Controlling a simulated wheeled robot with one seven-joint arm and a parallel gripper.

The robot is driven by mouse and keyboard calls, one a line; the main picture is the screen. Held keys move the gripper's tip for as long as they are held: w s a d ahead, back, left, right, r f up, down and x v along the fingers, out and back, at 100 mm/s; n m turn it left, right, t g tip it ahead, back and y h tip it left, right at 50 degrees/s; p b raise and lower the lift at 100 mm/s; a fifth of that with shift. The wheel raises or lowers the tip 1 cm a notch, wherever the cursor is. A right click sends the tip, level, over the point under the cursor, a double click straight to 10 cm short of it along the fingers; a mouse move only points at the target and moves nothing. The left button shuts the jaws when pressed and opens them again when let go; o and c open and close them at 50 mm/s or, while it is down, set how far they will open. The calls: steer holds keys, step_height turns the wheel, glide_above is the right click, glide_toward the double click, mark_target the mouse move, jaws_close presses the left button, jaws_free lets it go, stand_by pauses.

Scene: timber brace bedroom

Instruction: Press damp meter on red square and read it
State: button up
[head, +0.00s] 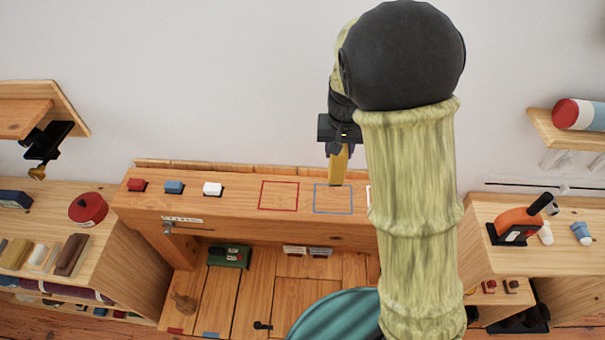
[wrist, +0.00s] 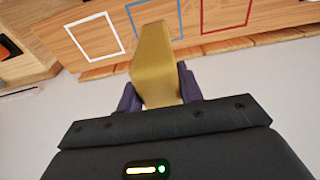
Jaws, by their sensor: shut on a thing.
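My gripper (wrist: 158,92) is shut on a yellow block-like tool, probably the damp meter (wrist: 155,62). In the head view the yellow tool (head: 338,166) points down from my gripper (head: 340,146), its lower end over the back edge of the blue square (head: 333,198). I cannot tell whether it touches the wood. The red square (head: 278,196) is an outline on the beam just left of the blue one; it also shows at upper right in the wrist view (wrist: 225,14). No reading face of the meter is visible.
A white square (head: 369,197) is mostly hidden behind my arm; it shows fully in the wrist view (wrist: 92,36). Red (head: 137,185), blue (head: 174,187) and white (head: 212,189) blocks sit on the beam's left. A clamp (head: 45,142) and orange tool (head: 517,220) stand at the sides.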

stand_by(0.4)
steer(key=a+f+n+y+p, duration=0.1)
steer(key=a+f+n+p, duration=0.2)
steer(key=a+n+p, duration=0.6)
steer(key=a, duration=0.7)
steer(key=shift+s, duration=0.1)
steer(key=shift+a+f, duration=0.1)
steer(key=shift+f+b, duration=1.7)
steer(key=shift+f, duration=1.2)
steer(key=shift+s, duration=0.1)
